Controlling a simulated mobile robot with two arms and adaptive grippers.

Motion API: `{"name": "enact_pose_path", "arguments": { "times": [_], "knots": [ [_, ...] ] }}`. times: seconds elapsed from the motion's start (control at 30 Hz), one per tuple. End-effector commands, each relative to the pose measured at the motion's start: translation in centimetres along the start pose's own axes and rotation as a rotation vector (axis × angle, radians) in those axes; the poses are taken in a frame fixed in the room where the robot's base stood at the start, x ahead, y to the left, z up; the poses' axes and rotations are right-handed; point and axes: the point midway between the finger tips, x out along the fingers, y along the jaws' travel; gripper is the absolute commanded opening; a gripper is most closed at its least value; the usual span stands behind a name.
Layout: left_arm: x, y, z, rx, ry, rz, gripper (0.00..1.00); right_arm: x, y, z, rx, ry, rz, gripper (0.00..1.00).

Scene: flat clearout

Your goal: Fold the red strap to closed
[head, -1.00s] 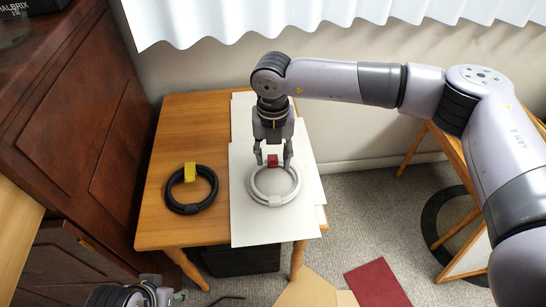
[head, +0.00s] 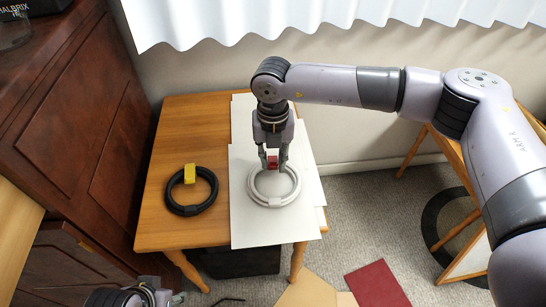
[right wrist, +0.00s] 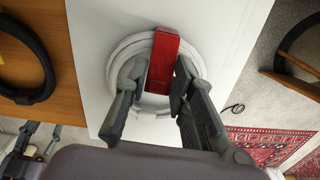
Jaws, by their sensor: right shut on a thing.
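The red strap (head: 272,162) stands up from the far side of a white ring (head: 293,188), which lies on white sheets on the small wooden table. My right gripper (head: 272,165) points down over the ring and is shut on the strap. In the right wrist view the strap (right wrist: 163,60) shows as a red bar between the fingertips (right wrist: 158,68), crossing the white ring (right wrist: 120,58). The fingers hide part of the ring. My left gripper (head: 165,297) is at the bottom left edge of the head view, away from the table; its fingers (right wrist: 40,135) look apart and empty.
A black ring (head: 211,199) with a yellow strap (head: 190,173) lies on the wooden table (head: 188,125), left of the white sheets (head: 243,215). A dark wooden cabinet (head: 85,110) stands left. An easel-like wooden frame (head: 455,170) is at the right, near my right arm.

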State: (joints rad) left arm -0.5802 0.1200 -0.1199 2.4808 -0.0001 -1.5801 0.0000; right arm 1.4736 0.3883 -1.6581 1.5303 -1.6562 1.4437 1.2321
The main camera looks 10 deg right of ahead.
Motion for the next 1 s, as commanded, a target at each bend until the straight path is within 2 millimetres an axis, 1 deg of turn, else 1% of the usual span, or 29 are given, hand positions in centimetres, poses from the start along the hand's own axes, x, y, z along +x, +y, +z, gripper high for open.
{"name": "enact_pose_path", "arguments": {
  "times": [0.17,0.4,0.77,0.8,1.0],
  "knots": [
    [0.2,0.0,0.1,0.000,0.000,0.000,0.43,0.1,0.0,0.0,0.000,-0.008,0.000,0.00],
    [1.7,0.1,0.6,0.000,-0.001,0.000,0.43,0.7,-0.1,-0.4,-0.001,-0.103,-0.001,0.00],
    [1.7,0.1,0.6,0.000,-0.001,0.000,0.43,0.5,0.0,-0.4,0.001,-0.125,0.000,0.00],
    [1.7,0.1,0.6,0.000,-0.001,0.000,0.43,0.5,0.0,-0.4,0.001,-0.124,0.000,0.25],
    [1.7,0.1,0.6,0.000,-0.001,0.000,0.43,0.5,0.0,-0.4,0.001,-0.124,0.000,0.38]
  ]
}}
